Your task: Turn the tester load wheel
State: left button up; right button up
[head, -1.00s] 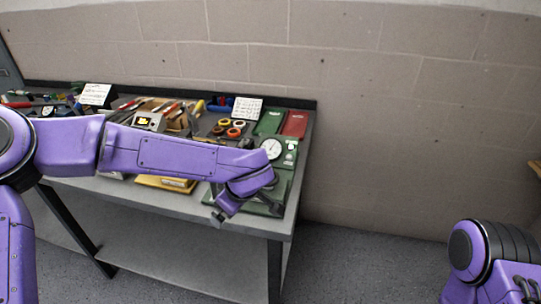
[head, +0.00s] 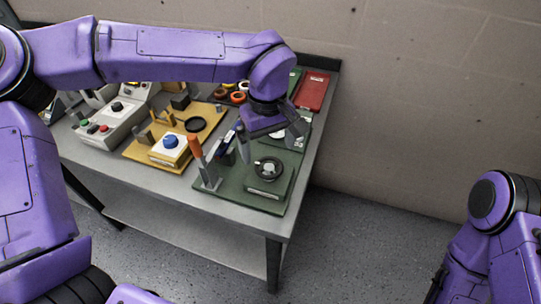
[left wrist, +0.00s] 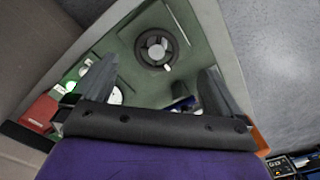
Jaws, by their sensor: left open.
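The load wheel (head: 268,170), a dark ring with a pale hub, sits on the green tester board (head: 236,196) near the table's right front corner. In the left wrist view the wheel (left wrist: 156,47) lies ahead of the fingers, with a small pale knob on its rim. My left gripper (left wrist: 158,74) is open and empty, with its fingers spread and apart from the wheel. In the head view the left gripper (head: 270,132) hangs over the board's back part, behind the wheel, partly hiding a white dial (head: 292,138). My right gripper is out of view; only part of that arm shows.
An orange-handled tool (head: 195,148) stands upright left of the wheel. Left of it are a yellow board (head: 140,154) with a blue knob (head: 170,141) and a grey box (head: 97,132) with buttons. A red case (head: 313,90) lies behind. Floor is clear right of the table.

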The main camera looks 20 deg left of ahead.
aim_at(269, 166)
pick_arm(q)
jog(key=f, duration=0.3)
jog(key=w+f, duration=0.1)
jog(key=f, duration=0.2)
jog(key=shift+w+f, duration=0.1)
jog(key=shift+w, duration=0.05)
jog(key=shift+s, duration=0.4)
jog(key=shift+w, duration=0.15)
jog(key=c, duration=1)
jog(key=shift+c, duration=0.2)
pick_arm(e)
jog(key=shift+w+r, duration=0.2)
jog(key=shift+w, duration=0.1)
pick_arm(q)
jog(key=shift+p, duration=0.3)
